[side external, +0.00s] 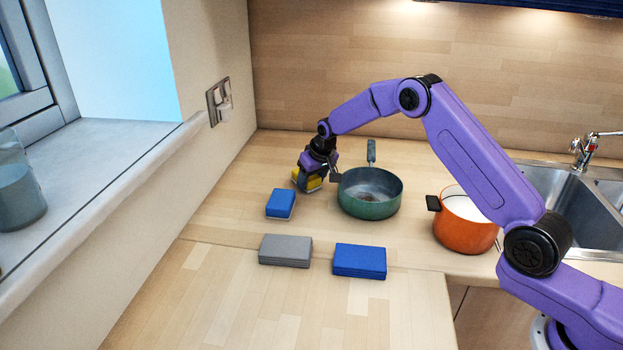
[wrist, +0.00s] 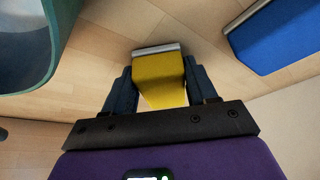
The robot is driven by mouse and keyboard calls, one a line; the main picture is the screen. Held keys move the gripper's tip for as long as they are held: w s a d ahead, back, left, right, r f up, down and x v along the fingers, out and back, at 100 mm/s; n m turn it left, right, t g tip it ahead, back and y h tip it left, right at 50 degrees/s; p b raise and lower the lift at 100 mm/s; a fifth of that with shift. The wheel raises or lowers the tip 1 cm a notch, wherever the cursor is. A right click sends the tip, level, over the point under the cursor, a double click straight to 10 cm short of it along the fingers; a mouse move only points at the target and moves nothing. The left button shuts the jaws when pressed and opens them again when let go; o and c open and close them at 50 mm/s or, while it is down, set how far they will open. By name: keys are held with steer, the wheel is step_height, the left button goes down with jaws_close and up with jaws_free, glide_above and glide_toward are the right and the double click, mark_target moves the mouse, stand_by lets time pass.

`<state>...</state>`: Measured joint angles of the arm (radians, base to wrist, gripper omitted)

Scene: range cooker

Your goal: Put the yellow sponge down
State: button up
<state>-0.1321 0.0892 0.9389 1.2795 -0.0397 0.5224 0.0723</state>
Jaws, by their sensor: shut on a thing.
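The yellow sponge (side external: 308,181) is between the fingers of my gripper (side external: 311,176), at the back left of the counter, left of the green pan. In the wrist view the yellow sponge (wrist: 160,78) shows with a grey edge, and the two dark fingers of my gripper (wrist: 160,90) are shut on its sides. The sponge is low over the wooden counter. I cannot tell whether it touches the surface.
A green pan (side external: 370,208) stands close on the right; its rim shows in the wrist view (wrist: 58,45). A blue sponge (side external: 280,202) lies nearby, in front. A grey block (side external: 285,250), a blue block (side external: 360,261) and an orange pot (side external: 466,228) stand farther off. The wall is at left.

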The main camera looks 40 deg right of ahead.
steer(key=shift+f, duration=0.1)
steer(key=o, duration=0.9)
steer(key=shift+o, duration=0.2)
steer(key=v, duration=1.2)
